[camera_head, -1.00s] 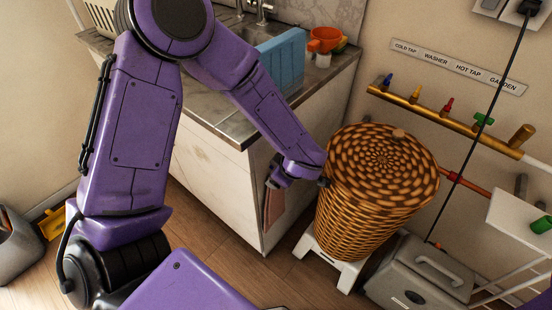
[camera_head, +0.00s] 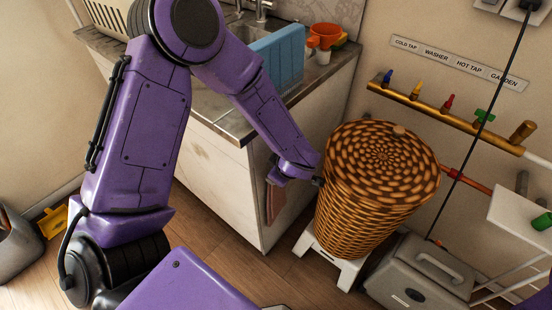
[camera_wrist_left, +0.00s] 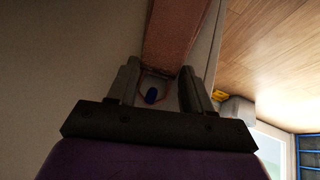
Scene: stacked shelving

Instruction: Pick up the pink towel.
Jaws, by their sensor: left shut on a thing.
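The pink towel (camera_head: 275,203) hangs beside the white cabinet, left of the wicker basket, partly hidden by my left gripper (camera_head: 275,177). In the left wrist view the towel (camera_wrist_left: 172,35) looks dull pink-brown and runs away from my left gripper (camera_wrist_left: 157,92). Its near end narrows to a thin loop between the two fingers. The exact contact is too dark to make out. My right gripper is not in view.
The lidded wicker basket (camera_head: 372,195) stands on a white stool (camera_head: 331,262), close to my left wrist. The white cabinet (camera_head: 215,170) with a sink top is behind my arm. A grey box (camera_head: 420,275) stands at the right. Wooden floor lies open below the cabinet.

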